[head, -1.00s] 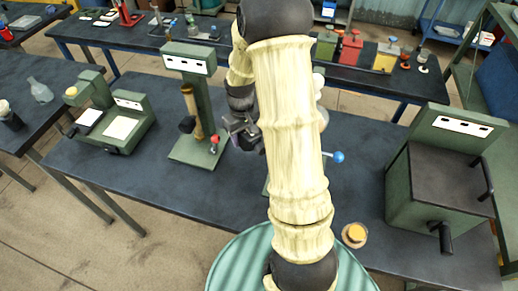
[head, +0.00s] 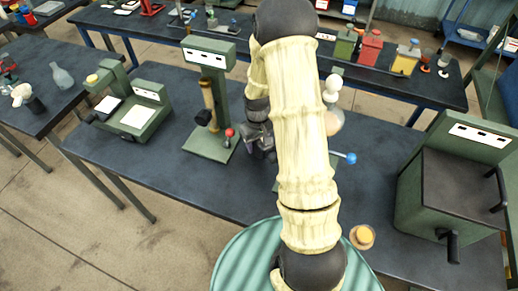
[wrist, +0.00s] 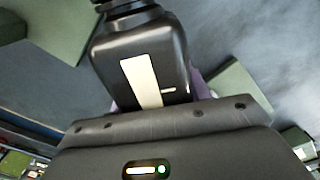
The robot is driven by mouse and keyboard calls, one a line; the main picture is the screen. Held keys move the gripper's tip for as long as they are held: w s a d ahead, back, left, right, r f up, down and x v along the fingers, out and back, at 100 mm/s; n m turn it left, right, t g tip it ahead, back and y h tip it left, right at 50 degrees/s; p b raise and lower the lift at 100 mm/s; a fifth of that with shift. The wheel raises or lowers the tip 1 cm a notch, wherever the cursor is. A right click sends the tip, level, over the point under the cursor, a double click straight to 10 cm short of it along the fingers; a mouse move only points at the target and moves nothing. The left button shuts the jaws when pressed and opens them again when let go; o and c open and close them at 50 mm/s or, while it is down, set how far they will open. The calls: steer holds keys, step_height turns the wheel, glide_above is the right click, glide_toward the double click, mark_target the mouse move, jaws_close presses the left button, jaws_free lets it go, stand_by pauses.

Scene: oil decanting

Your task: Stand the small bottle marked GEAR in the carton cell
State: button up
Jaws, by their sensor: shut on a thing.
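A small black bottle (wrist: 140,62) with a cream strip on its face fills the upper middle of the wrist view. No marking on it can be read. My gripper (head: 262,148) is shut on this bottle, and its dark body spans the bottom of the wrist view. In the head view the gripper is beside my arm, over the middle of the near bench, right of a green stand with a red knob. The bottle is too dark and small to make out there. I cannot identify the carton cell in either view.
The dark bench (head: 165,190) holds the green stand (head: 210,110), a green device with a white plate (head: 133,116) at left and a large green box machine (head: 455,180) at right. A small round jar (head: 362,237) stands near the front edge. My arm hides the bench's middle.

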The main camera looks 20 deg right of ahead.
mark_target(258, 151)
steer(key=shift+f+p, duration=0.4)
steer(key=shift+f, duration=1.5)
steer(key=shift+s, duration=0.1)
steer(key=o, duration=1.5)
steer(key=shift+f, duration=0.15)
steer(key=shift+d+r, duration=0.1)
steer(key=shift+r, duration=0.35)
step_height(258, 151, up, 12)
steer(key=b, duration=0.2)
steer(key=shift+f+b, duration=0.25)
steer(key=shift+b, duration=0.1)
